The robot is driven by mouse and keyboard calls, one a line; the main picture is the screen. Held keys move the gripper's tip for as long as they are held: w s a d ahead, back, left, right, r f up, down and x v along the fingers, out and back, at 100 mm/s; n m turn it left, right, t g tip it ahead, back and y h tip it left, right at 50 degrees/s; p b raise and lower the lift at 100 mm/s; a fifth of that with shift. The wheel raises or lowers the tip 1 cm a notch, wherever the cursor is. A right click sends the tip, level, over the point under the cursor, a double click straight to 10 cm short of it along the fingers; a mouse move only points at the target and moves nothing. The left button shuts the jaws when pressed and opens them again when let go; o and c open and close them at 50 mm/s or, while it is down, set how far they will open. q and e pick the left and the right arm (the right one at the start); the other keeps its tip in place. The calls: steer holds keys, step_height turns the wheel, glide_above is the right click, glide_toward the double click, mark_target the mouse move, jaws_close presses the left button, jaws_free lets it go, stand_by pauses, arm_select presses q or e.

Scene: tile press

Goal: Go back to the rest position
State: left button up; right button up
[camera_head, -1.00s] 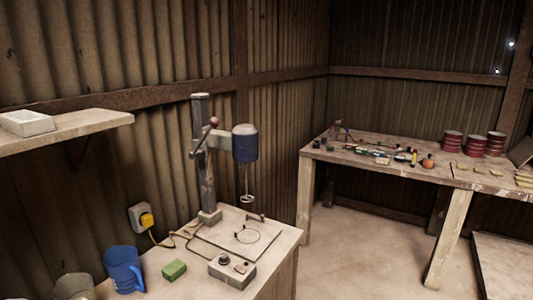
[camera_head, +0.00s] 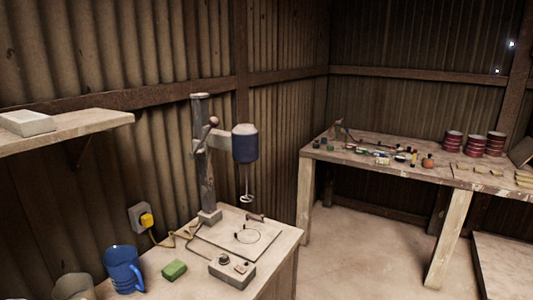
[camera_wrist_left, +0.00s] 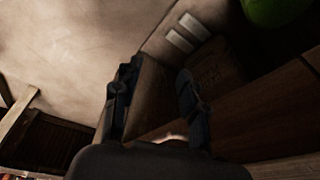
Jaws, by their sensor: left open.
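My left gripper (camera_wrist_left: 158,100) shows in the left wrist view, with its two dark fingers apart and nothing between them. Below it are the pale floor (camera_wrist_left: 75,45) and a dark brown wooden surface (camera_wrist_left: 265,115). Neither gripper shows in the head view, and my right gripper is in no view. In the head view a mixer with a dark blue motor (camera_head: 245,143) stands on a post on the near workbench (camera_head: 275,262). Its whisk hangs above a marked circle on the board.
A blue mug (camera_head: 123,270), a green sponge (camera_head: 174,270) and a control box (camera_head: 232,271) are on the near bench. A shelf (camera_head: 85,130) is on the left wall. A second bench (camera_head: 350,155) holds several red tins (camera_head: 474,145). Floor between the benches is clear.

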arm_select(q)
step_height(320, 180, down, 13)
steer(key=s, duration=0.3)
steer(key=s+a+f+g, duration=0.2)
steer(key=s+a+f, duration=0.1)
steer(key=s+f, duration=1.4)
steer(key=shift+a+f, duration=0.15)
steer(key=shift+f, duration=0.3)
steer(key=shift+c, duration=0.5)
steer(key=shift+s, duration=0.2)
